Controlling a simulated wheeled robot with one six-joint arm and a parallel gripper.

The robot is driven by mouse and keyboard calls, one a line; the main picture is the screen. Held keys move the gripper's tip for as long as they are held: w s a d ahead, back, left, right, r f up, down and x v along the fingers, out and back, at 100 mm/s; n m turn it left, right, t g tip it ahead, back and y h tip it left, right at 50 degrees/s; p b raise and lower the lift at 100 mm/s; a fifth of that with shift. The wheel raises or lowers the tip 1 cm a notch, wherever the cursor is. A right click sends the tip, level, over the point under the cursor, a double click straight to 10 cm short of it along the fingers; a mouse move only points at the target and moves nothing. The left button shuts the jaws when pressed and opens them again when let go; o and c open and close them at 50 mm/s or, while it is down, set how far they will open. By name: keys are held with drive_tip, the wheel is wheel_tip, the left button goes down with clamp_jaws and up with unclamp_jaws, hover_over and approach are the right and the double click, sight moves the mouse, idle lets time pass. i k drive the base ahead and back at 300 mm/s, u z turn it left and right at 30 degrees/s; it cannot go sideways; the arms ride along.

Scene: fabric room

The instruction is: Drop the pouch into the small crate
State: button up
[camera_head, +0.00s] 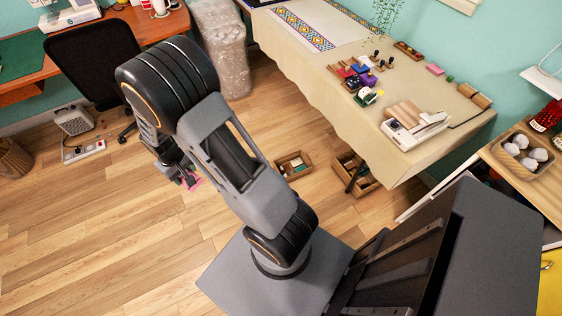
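My gripper (187,178) hangs over the bare wooden floor at the left of the picture, pointing down. A small pink piece, which looks like the pouch (194,183), shows at its fingertips; the gripper looks shut on it. Most of the pouch is hidden or too small to make out. The small crate (301,175) is a wooden box on the floor to the right of my arm, with a few small things in it. My gripper is well to the left of this crate.
A second, larger crate (366,189) stands partly under the cloth-covered table (318,72), right of the small one. A black chair (92,62) and a wrapped roll (220,45) stand behind.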

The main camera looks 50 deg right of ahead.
sight(294, 170)
drive_tip(key=z, duration=0.55)
drive_tip(key=i, duration=0.95)
drive_tip(key=z, duration=1.45)
drive_tip(key=i, duration=0.4)
drive_tip(key=z, duration=0.3)
